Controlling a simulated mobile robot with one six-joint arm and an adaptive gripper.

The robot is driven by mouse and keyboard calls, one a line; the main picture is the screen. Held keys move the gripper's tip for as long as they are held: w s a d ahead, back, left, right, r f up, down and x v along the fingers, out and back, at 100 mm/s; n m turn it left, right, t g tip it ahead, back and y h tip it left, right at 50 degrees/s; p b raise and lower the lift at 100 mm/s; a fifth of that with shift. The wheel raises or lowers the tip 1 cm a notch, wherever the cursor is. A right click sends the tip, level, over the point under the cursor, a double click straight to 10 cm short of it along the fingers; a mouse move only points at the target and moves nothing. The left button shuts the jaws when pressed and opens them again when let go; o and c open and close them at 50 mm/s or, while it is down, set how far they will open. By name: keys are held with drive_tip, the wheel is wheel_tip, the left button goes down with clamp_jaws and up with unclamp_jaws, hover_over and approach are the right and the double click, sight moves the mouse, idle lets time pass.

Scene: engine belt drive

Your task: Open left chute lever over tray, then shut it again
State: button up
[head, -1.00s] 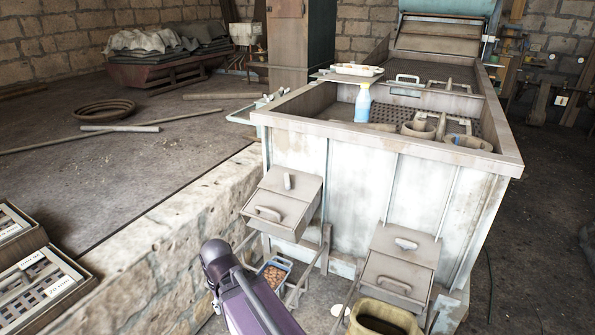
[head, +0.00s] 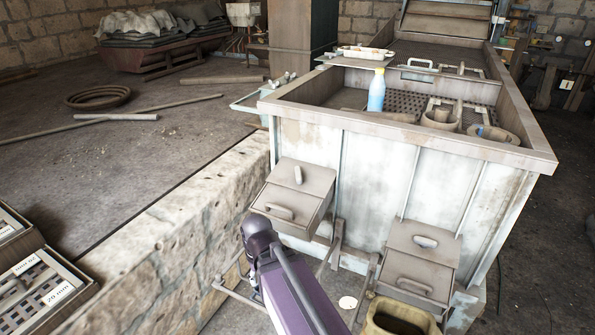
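The left chute (head: 315,187) is a grey metal box on the front of the big washing tank. A short upright lever (head: 298,175) stands on its sloping top, and a bar handle (head: 279,211) sits on its front flap. The flap looks shut. My purple arm rises from the bottom edge, and its dark rounded joint appears just below and left of the chute. My gripper is not in view. The tray below the left chute is almost wholly hidden behind my arm.
The right chute (head: 424,262) has similar handles, with an olive bucket (head: 385,328) below it. A stone ledge (head: 165,255) runs along the left. Dark floor at the right is clear.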

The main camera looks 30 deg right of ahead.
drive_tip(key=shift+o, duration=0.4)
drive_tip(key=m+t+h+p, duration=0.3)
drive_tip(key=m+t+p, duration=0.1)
drive_tip(key=p, duration=2)
approach(298, 170)
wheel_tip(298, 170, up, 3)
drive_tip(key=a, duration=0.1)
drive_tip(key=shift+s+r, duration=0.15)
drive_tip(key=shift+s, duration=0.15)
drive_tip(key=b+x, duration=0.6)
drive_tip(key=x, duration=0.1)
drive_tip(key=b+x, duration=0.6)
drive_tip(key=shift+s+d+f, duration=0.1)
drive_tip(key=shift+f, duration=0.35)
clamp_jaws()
